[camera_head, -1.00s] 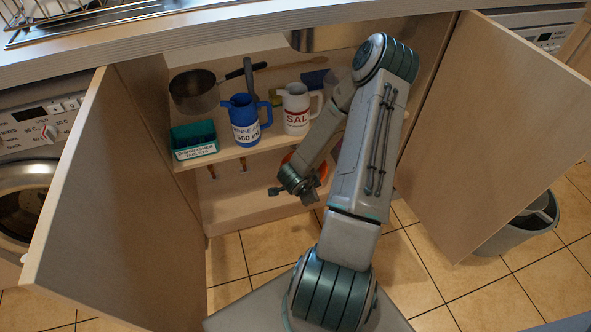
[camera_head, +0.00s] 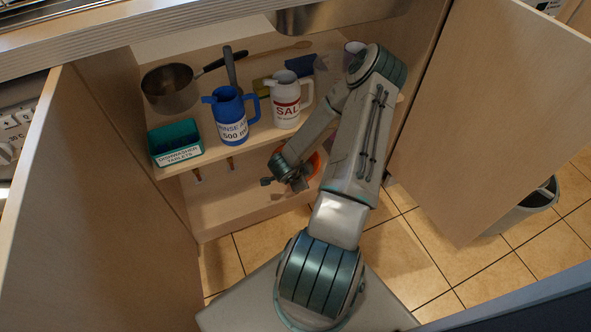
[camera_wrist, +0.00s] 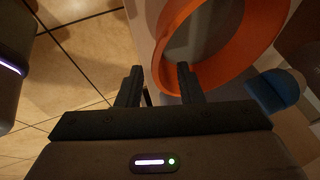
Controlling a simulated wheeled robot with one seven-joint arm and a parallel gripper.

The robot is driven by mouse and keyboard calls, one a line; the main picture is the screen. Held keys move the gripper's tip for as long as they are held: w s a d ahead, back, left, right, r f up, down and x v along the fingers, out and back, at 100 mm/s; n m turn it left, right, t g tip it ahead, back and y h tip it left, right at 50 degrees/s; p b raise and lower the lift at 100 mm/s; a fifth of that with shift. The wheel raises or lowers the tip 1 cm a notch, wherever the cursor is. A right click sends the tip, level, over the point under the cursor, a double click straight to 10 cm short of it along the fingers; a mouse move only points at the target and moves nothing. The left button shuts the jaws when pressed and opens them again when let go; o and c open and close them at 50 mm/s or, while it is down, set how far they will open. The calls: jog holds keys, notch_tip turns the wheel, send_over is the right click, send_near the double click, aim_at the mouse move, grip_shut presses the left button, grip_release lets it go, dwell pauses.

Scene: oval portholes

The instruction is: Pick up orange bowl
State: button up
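The orange bowl (camera_head: 315,162) is on the lower shelf of the open cupboard in the head view, mostly hidden behind my arm and gripper (camera_head: 300,182). In the wrist view the bowl (camera_wrist: 248,55) fills the upper right, with its wide orange rim around a greyish inside. My gripper (camera_wrist: 161,78) is open, with its two dark fingers apart and nothing clearly held. The right finger overlaps the near edge of the bowl in the picture, and the left finger is outside it. I cannot tell whether either finger touches the bowl.
The upper shelf holds a pot (camera_head: 171,88), a teal box (camera_head: 175,144), a blue jug (camera_head: 231,115) and a white jug (camera_head: 286,100). Open cupboard doors stand at left (camera_head: 95,200) and right (camera_head: 480,110). The lower shelf's left part (camera_head: 225,205) is clear.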

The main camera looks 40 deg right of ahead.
jog(key=b+x, duration=0.2)
jog(key=x, duration=0.4)
jog(key=shift+r, duration=0.1)
grip_shut()
